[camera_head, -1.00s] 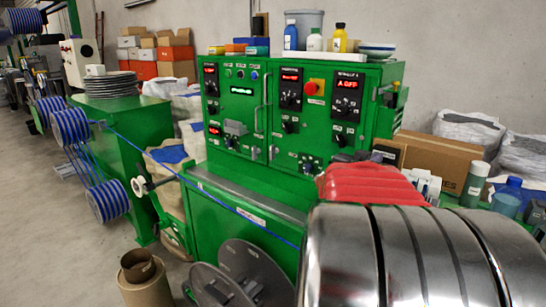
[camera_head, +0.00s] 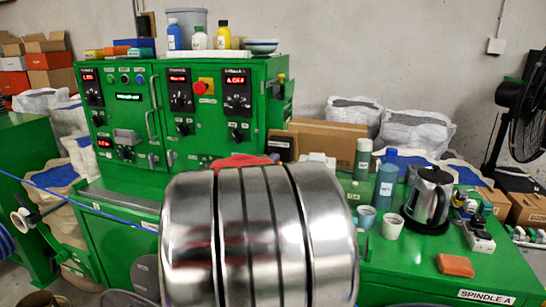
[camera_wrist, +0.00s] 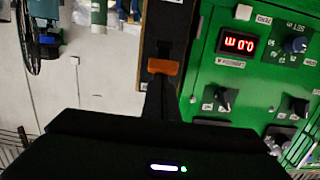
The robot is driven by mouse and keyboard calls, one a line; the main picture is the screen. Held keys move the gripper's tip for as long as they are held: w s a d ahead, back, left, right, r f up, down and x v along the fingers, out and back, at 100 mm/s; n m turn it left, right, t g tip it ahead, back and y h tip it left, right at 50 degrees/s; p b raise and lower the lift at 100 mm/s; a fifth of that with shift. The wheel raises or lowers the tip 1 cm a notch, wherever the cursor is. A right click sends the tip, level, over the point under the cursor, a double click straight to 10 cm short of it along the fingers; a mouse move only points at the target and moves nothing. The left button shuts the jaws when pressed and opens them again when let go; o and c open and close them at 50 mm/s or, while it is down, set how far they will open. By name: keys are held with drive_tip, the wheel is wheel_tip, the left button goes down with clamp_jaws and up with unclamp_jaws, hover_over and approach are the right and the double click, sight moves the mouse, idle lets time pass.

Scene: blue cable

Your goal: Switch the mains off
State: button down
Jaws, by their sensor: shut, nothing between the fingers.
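The green control cabinet (camera_head: 180,110) stands at left centre in the head view, with dark rotary knobs and lit red displays. A red knob or button on a yellow plate (camera_head: 203,87) is at the top of its front. No label reading mains is legible. In the wrist view, which is upside down, a green panel (camera_wrist: 240,75) shows a red display (camera_wrist: 238,44) and black rotary knobs (camera_wrist: 222,99). My gripper (camera_wrist: 163,68) is shut and empty, pointing beside this panel.
A large shiny metal drum (camera_head: 258,235) stands in front of the cabinet. A blue cable (camera_head: 85,206) runs in from the left. The green bench (camera_head: 400,270) at right holds a kettle (camera_head: 428,200), cups, bottles and an orange block (camera_head: 455,265). Cardboard (camera_head: 330,142) lies behind.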

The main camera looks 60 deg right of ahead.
drive_tip(key=shift+a+f, duration=0.1)
idle(0.4)
drive_tip(key=shift+w+a+f+h, duration=0.1)
drive_tip(key=shift+h, duration=0.2)
drive_tip(key=shift+f, duration=0.1)
